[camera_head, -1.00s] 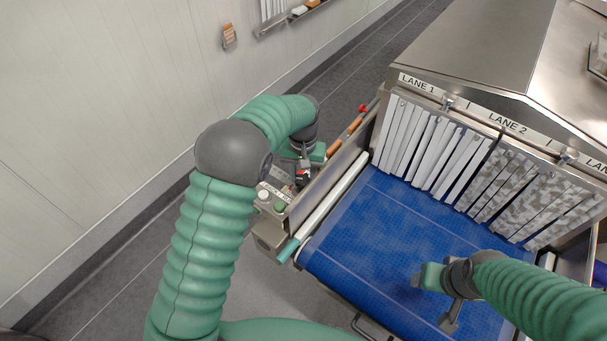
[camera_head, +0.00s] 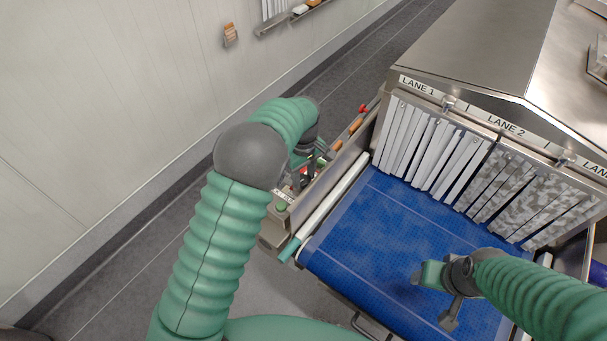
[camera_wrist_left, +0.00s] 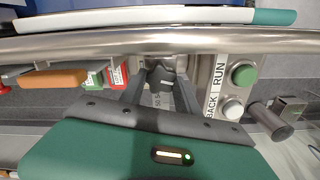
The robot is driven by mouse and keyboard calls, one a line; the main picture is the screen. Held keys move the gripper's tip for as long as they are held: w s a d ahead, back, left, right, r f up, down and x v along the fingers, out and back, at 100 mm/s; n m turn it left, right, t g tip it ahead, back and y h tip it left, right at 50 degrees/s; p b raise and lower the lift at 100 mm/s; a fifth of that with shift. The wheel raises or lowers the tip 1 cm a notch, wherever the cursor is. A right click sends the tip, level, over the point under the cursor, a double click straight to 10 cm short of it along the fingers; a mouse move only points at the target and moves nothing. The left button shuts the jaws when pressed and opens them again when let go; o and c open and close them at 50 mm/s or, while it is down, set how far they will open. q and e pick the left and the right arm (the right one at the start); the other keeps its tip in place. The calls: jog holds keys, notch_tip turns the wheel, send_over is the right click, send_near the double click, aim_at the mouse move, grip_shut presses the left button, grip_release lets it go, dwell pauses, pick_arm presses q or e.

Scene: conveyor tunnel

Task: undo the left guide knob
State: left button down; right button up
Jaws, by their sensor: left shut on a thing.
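The left guide knob (camera_wrist_left: 165,80) is a dark piece in front of a steel block in the left wrist view. My left gripper (camera_wrist_left: 160,97) is shut on it, with one grey finger on each side. The fingers cover part of the knob. In the head view my left gripper (camera_head: 306,172) is beside the conveyor's left side rail, largely hidden behind my arm, and the knob cannot be made out clearly there. My right gripper (camera_head: 436,290) is over the blue belt (camera_head: 365,240); its fingertips are too unclear to judge.
A panel with a green button (camera_wrist_left: 243,75) and a white button (camera_wrist_left: 232,109), marked RUN and BACK, is close right of the knob. A steel rail (camera_wrist_left: 230,40) runs across beyond it. An orange-handled item (camera_wrist_left: 50,79) lies to the left. Strip curtains (camera_head: 420,145) hang over the belt.

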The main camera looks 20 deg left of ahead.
aim_at(305, 179)
pick_arm(q)
jog(key=shift+s+d+f+n, duration=0.1)
jog(key=shift+s+f+n, duration=0.1)
jog(key=shift+n, duration=0.4)
jog(key=c, duration=1.1)
grip_release()
jog(key=shift+c, duration=0.2)
jog(key=shift+o, duration=1.3)
jog(key=shift+w+r, duration=0.1)
jog(key=shift+w, duration=0.1)
notch_tip(305, 179, up, 17)
jog(key=b, duration=0.3)
jog(key=shift+w+d, duration=0.1)
